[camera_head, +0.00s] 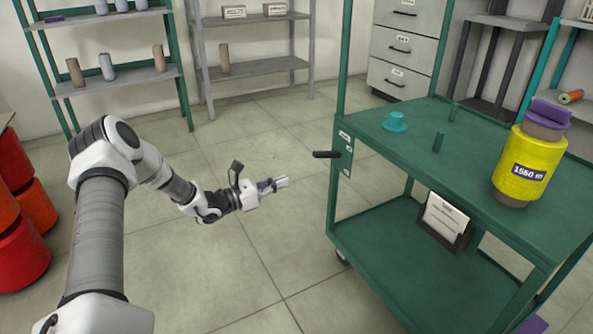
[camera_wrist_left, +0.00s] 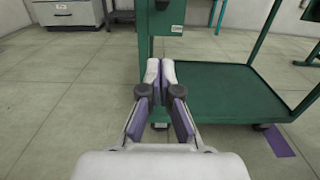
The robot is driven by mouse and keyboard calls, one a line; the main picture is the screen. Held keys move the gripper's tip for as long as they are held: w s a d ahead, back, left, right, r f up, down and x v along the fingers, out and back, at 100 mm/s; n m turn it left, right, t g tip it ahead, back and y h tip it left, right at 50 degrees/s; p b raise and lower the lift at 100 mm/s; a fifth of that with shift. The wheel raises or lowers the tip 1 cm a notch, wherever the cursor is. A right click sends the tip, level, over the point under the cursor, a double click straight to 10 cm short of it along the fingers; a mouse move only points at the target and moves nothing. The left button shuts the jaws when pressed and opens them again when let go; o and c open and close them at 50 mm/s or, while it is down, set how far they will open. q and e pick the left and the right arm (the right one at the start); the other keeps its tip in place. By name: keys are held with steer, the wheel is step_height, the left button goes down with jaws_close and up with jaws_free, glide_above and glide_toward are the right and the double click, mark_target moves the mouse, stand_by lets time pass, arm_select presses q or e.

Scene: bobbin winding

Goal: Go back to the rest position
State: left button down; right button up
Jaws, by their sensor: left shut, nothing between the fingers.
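My left gripper (camera_head: 281,182) is shut and empty. It hangs over the open floor to the left of the green cart (camera_head: 385,163), apart from it. In the left wrist view the two fingers (camera_wrist_left: 161,72) meet at their tips, with the cart's lower shelf (camera_wrist_left: 215,88) behind them. My right gripper is in neither view.
On the cart stand a yellow bobbin (camera_head: 524,165) labelled 1550 m, a teal knob-like piece (camera_head: 395,122) and green pegs. A dark handle (camera_head: 326,154) sticks out from the cart's left side. Shelves with spools line the back wall. Red-orange drums (camera_head: 20,250) stand left. Middle floor is free.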

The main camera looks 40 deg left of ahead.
arm_select(q)
steer(key=shift+s+a, duration=0.15)
steer(key=shift+s, duration=0.3)
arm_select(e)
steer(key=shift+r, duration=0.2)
